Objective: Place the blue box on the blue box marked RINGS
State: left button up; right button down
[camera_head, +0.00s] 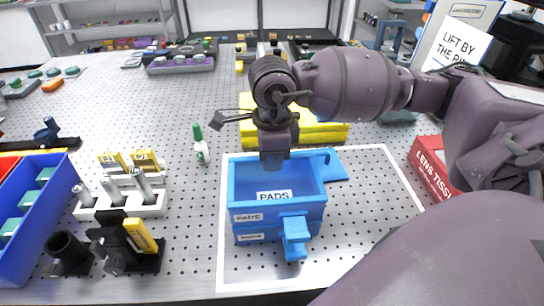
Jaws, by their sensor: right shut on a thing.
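A blue open-topped box (310,208) labelled PADS is inside the white outline on the perforated table. Another blue box (262,238) appears directly beneath it, its label too small to read surely. The upper box looks level and seems to rest on the lower one; any small gap cannot be told. A blue tab juts from the front. My right gripper (274,160) points down at the upper box's back wall and is shut on it; the fingertips are partly hidden. My left gripper is not in view.
A red lens tissue box (429,167) is at right. A green-capped bottle (201,150), a white rack (125,205) and black fixtures are left. The outlined area's right side is clear.

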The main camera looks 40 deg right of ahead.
jog(key=shift+f, duration=0.2)
jog(key=c, duration=1.2)
grip_release()
jog(key=shift+o, duration=0.2)
jog(key=shift+r, duration=0.15)
notch_tip(320, 180, up, 12)
jog(key=shift+p, duration=0.4)
